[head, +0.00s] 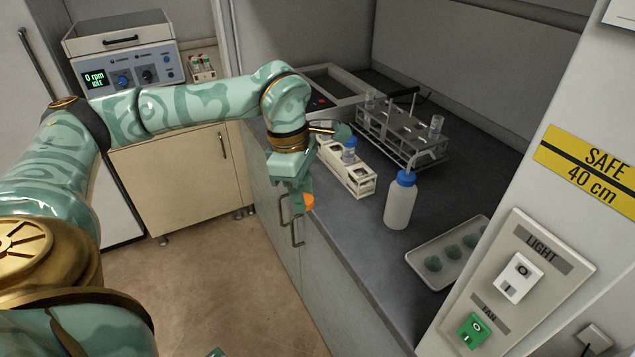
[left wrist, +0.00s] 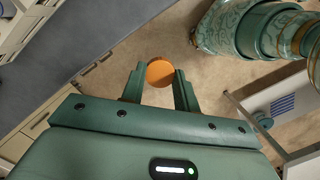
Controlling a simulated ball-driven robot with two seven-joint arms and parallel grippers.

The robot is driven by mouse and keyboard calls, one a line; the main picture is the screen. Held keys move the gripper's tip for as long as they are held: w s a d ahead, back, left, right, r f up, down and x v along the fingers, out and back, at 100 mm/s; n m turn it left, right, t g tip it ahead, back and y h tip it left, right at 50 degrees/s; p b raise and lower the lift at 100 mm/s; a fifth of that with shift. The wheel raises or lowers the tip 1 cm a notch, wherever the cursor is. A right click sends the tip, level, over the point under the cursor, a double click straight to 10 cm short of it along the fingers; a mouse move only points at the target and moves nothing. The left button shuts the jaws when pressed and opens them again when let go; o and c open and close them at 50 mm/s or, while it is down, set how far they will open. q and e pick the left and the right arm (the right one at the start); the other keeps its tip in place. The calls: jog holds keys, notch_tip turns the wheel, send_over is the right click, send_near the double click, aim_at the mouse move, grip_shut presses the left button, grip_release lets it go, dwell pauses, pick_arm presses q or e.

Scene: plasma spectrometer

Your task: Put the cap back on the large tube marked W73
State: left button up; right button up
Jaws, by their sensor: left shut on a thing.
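My left gripper (head: 303,197) is shut on an orange cap (head: 308,202) and holds it in the air just off the counter's front edge. In the left wrist view the cap (left wrist: 160,72) shows as a round orange disc between the two fingers. A cream rack (head: 361,186) stands on the counter behind the gripper, with a blue-topped tube (head: 349,152) in it. A wire rack (head: 400,137) farther back holds clear tubes, one (head: 437,126) at its right end. I cannot read the mark W73 on any tube. My right gripper is not in view.
A white bottle with a blue lid (head: 401,202) stands right of the cream rack. A shallow pale box (head: 335,88) is at the back left. The near counter strip (head: 365,245) is clear.

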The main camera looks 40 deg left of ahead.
pick_arm(q)
jog(key=shift+s+r, duration=0.25)
jog(key=shift+s, duration=0.35)
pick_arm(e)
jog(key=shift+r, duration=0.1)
pick_arm(q)
jog(key=shift+f, duration=0.1)
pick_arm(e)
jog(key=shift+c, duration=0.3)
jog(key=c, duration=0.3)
pick_arm(q)
jog(key=s+d+f+m+g, duration=0.1)
jog(key=s+d+f+m, duration=0.3)
jog(key=m, duration=0.7)
jog(key=s+d+f+m+g+y, duration=0.1)
jog(key=s+d+f+m, duration=0.3)
jog(key=d+f+m, duration=0.4)
notch_tip(320, 180, down, 5)
jog(key=m, duration=0.3)
jog(key=shift+s+d+f+m+g+y, duration=0.2)
jog(key=shift+s+d+m+g+y, duration=0.1)
jog(key=shift+s+d, duration=0.1)
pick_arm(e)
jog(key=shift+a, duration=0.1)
